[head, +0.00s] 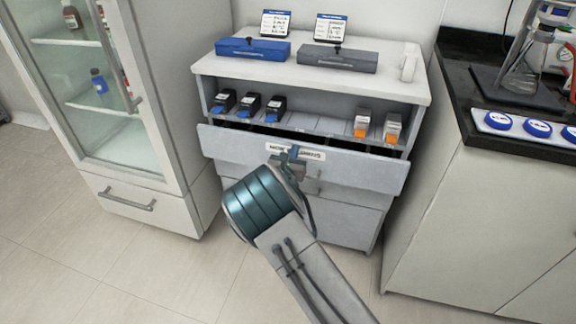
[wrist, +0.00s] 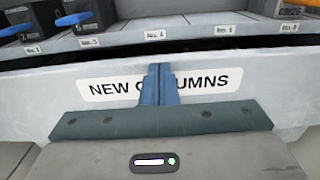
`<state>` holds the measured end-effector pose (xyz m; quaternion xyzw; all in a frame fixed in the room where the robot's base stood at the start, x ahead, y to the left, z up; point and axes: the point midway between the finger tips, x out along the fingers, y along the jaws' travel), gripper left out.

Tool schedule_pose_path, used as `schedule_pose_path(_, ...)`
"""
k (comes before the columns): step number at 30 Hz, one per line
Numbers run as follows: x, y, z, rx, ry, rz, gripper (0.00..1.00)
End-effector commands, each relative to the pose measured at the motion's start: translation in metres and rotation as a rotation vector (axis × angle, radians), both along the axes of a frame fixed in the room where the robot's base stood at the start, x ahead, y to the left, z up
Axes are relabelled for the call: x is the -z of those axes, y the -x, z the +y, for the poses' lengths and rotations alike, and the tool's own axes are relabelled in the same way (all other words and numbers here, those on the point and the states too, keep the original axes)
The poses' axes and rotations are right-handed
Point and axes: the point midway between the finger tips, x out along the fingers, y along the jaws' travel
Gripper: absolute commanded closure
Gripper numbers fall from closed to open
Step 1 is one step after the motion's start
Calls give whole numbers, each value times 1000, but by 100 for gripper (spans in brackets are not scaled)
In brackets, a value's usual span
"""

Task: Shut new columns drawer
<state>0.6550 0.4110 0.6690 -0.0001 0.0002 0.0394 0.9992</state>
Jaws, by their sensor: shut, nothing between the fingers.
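The new columns drawer (head: 355,169) is the upper drawer of a grey-white cabinet. It stands partly out, with a dark gap showing behind the top of its front. In the wrist view its label (wrist: 108,88) reads "NEW COLUMNS", with the middle letters hidden behind my fingers. My gripper (wrist: 157,72) is shut and empty, with its fingertips in front of the label at the middle of the drawer front (wrist: 48,108). In the head view my gripper (head: 291,153) is at the same place. I cannot tell whether the fingertips touch the front.
Several column boxes, some blue-ended (head: 248,106) and some orange-ended (head: 392,129), stand on the shelf above the drawer. A blue case (head: 253,49) and a grey case (head: 338,60) lie on top. A glass-door fridge (head: 110,95) stands left, a dark-topped counter (head: 470,150) right.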

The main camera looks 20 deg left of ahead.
Motion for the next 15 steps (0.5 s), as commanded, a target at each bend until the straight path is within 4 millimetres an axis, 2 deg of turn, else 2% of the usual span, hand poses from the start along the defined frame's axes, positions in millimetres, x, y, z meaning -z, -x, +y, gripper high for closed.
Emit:
schedule_pose_path(6,0,-18,2,-1,0,0,100)
schedule_pose_path(15,0,-21,4,-3,0,0,100)
